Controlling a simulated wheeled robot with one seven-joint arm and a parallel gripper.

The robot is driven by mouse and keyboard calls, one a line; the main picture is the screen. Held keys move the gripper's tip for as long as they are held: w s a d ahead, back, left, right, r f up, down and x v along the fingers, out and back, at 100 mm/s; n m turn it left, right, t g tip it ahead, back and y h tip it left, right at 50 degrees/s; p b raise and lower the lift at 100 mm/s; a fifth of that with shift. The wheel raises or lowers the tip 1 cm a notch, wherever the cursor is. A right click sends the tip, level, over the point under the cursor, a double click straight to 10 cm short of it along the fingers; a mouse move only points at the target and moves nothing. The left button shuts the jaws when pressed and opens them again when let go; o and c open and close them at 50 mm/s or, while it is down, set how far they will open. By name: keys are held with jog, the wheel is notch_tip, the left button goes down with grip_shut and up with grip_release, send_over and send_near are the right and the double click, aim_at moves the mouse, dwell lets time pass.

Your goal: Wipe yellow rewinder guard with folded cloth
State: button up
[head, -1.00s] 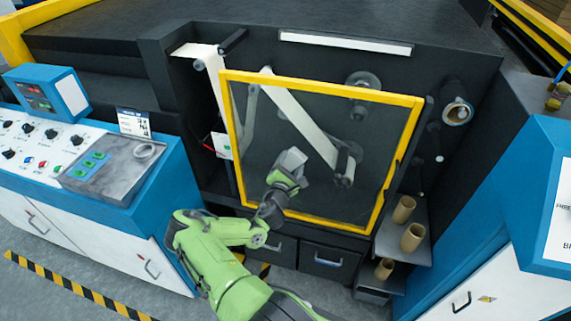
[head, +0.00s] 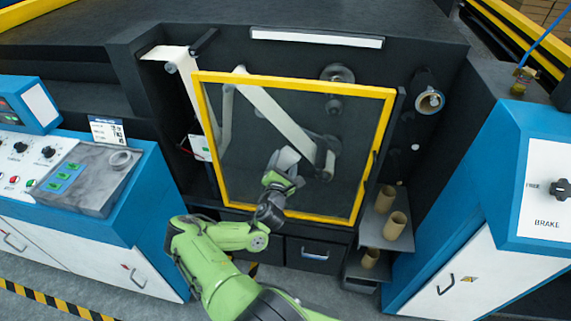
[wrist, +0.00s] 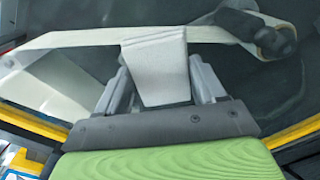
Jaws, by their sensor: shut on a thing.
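The yellow-framed guard (head: 290,83) with a clear panel stands across the dark rewinder bay in the head view. Its yellow frame also shows at the lower edges of the wrist view (wrist: 290,135). My gripper (wrist: 160,85) is shut on the folded cloth (wrist: 158,68), a pale grey pad that sticks out past the fingers. In the head view the cloth (head: 287,158) is in front of the lower middle of the panel. I cannot tell whether it touches the panel. The fingers are partly hidden by the cloth.
A white web runs over rollers (head: 325,160) behind the panel. Cardboard cores (head: 386,198) stand on shelves at the guard's lower right. A blue control console (head: 75,180) is at left, and a blue cabinet with a brake knob (head: 560,189) at right.

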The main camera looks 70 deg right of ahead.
aim_at(267, 154)
jog(key=shift+w+a, duration=0.2)
jog(key=shift+w, duration=0.9)
jog(key=shift+w+a, duration=0.15)
jog(key=shift+w, duration=0.95)
jog(key=shift+w+a, duration=0.2)
jog(key=shift+w, duration=0.9)
jog(key=s+a, duration=0.1)
jog(key=a, duration=0.5)
jog(key=shift+p, duration=0.3)
jog(key=a, duration=0.3)
jog(key=shift+s+p, duration=0.3)
jog(key=shift+p, duration=0.1)
jog(key=shift+w, duration=0.1)
